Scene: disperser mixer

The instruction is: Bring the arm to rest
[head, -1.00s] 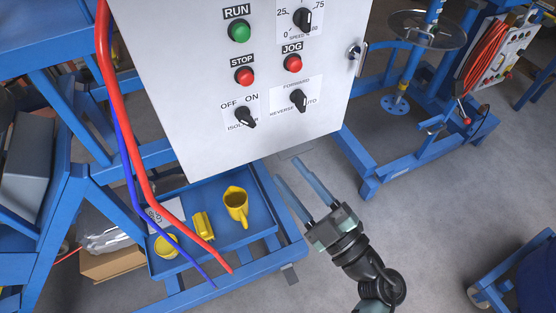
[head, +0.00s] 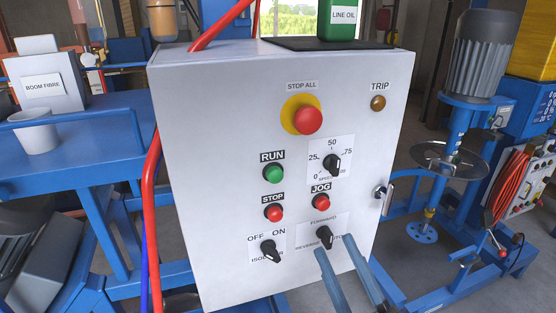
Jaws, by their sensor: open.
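My gripper (head: 344,258) is at the lower middle of the head view, with only its two long blue-grey fingers showing. The fingers are spread apart and hold nothing. They show in front of the lower right part of the white control box (head: 225,130), one fingertip close to the forward/reverse selector (head: 324,236) in the picture. I cannot tell whether it touches. The rest of my arm is below the picture's edge.
The box carries a stop-all button (head: 308,120), a run button (head: 274,173), a speed dial (head: 332,164) and an isolator switch (head: 269,250). A mixer stand (head: 450,160) is at right. A blue bench (head: 80,150) with a white cup (head: 37,132) is at left.

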